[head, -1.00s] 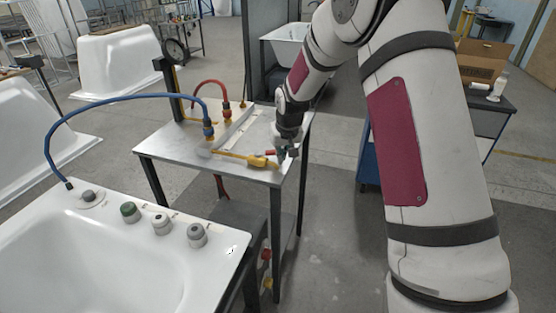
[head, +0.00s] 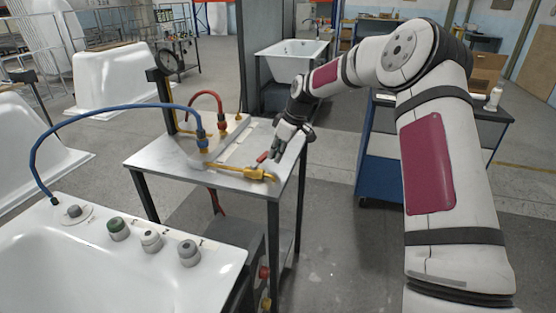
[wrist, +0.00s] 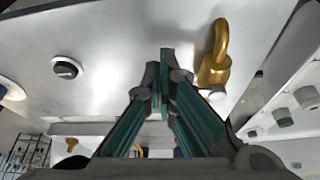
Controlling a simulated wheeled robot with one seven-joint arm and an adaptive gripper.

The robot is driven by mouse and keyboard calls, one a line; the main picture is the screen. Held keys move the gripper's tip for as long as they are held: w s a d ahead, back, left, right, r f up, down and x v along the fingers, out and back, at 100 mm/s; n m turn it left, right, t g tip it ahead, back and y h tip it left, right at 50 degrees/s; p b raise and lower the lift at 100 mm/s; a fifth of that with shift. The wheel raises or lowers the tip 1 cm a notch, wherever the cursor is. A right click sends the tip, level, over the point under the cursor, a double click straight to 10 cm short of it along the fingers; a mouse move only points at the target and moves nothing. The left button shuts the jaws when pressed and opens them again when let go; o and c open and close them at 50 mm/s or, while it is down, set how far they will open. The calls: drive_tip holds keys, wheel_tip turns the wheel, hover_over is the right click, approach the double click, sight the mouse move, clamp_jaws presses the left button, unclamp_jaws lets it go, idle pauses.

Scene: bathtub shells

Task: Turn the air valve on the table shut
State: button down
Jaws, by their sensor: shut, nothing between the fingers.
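The air valve (head: 255,174) is a yellow body on a yellow pipe along the front right of the metal table (head: 150,160). Its short red handle (head: 262,157) shows just above the body, slanting up toward my gripper. My gripper (head: 276,156) is over the table's right part, beside the handle; I cannot tell whether they touch. In the wrist view my gripper's teal fingers (wrist: 163,65) are shut with nothing between them. A yellow hooked fitting (wrist: 216,55) is to the right of the fingertips there. The red handle does not show in the wrist view.
Blue and red hoses (head: 120,98) rise from fittings at the table's back. A white tub (head: 100,270) with several knobs stands at front left. A blue cart (head: 380,165) stands to the right. Floor between table and cart is clear.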

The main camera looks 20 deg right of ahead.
drive_tip(key=shift+w+a+b, duration=0.15)
drive_tip(key=shift+w+b, duration=0.2)
drive_tip(key=shift+w, duration=0.15)
idle(0.5)
